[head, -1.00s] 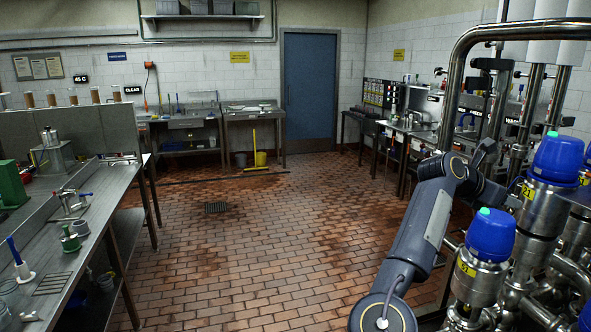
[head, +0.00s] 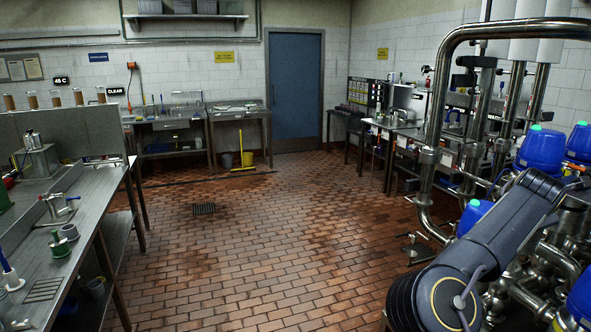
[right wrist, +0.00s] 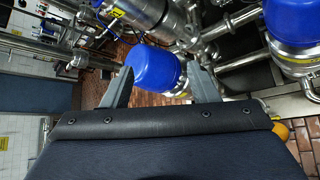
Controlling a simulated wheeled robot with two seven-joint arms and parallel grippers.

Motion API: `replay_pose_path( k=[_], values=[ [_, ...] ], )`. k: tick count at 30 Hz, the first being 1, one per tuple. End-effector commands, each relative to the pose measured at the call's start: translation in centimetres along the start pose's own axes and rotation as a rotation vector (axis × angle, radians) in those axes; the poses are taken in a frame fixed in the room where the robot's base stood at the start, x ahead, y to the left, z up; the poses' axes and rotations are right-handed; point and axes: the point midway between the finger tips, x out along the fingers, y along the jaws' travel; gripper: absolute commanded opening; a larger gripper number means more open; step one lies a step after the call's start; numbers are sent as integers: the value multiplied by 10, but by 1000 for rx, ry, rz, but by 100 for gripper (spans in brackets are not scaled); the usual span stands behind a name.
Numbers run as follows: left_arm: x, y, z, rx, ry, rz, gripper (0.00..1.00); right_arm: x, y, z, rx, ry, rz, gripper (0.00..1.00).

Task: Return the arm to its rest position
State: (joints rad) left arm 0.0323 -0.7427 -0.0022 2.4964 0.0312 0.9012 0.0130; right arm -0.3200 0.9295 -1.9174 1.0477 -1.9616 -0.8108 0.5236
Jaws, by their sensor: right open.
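My right arm (head: 480,255) reaches from the bottom right of the head view up over the valve cluster; its gripper cannot be made out there. In the right wrist view my right gripper (right wrist: 160,68) is open, with its two grey fingers apart and nothing held. A blue valve head (right wrist: 155,70) shows beyond and between the fingers; whether they touch it I cannot tell. Another blue valve head (right wrist: 292,22) is at the upper right. In the head view, blue valve heads (head: 540,149) with green tops stand behind and beside the arm. My left gripper is not in view.
Steel pipes (head: 430,140) rise close beside my right arm. A steel bench (head: 75,235) with small fittings runs along the left.

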Motion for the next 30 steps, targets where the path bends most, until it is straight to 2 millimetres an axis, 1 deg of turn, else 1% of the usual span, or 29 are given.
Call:
replay_pose_path(
  k=[1, 2, 5, 6, 8, 9, 11, 12, 14, 15, 17, 18, 19, 20, 21, 23, 24, 26, 27, 29, 30],
  values=[
    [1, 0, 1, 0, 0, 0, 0, 7, -17, 15, 124, 20, 42, 54],
    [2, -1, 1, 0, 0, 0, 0, 10, -25, 22, 198, 29, 69, 54],
    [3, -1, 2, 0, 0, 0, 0, 21, -63, 47, 503, 47, 158, 54],
    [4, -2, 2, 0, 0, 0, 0, 25, -82, 56, 653, 48, 188, 54],
    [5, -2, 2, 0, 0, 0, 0, 28, -116, 64, 901, 41, 213, 54],
    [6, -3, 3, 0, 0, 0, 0, 29, -138, 64, 1066, 35, 213, 54],
    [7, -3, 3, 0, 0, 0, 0, 26, -169, 54, 1295, 30, 182, 54],
    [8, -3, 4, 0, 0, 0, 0, 22, -186, 43, 1427, 31, 146, 54],
    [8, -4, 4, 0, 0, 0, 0, 12, -208, 20, 1603, 41, 70, 54],
    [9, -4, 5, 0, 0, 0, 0, 2, -220, 1, 1712, 56, 4, 54],
    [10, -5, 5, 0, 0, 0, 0, -21, -232, -35, 1859, 97, -121, 54],
    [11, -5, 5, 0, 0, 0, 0, -40, -238, -59, 1930, 130, -211, 54],
    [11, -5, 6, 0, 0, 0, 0, -54, -241, -77, 1969, 156, -277, 54],
    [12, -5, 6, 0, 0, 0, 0, -70, -243, -94, 1998, 185, -341, 54],
    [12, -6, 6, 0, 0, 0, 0, -92, -245, -115, 2026, 223, -426, 54],
    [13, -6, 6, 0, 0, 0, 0, -126, -249, -146, 2043, 282, -547, 54],
    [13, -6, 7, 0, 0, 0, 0, -151, -252, -165, 2040, 320, -625, 54],
    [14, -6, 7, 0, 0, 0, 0, -188, -258, -192, 2019, 377, -732, 54],
    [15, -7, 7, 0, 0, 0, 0, -212, -263, -208, 1996, 409, -798, 54],
    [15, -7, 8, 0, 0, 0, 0, -246, -274, -230, 1951, 452, -885, 54],
    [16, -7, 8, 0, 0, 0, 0, -266, -281, -242, 1920, 474, -936, 54]
  ],
)
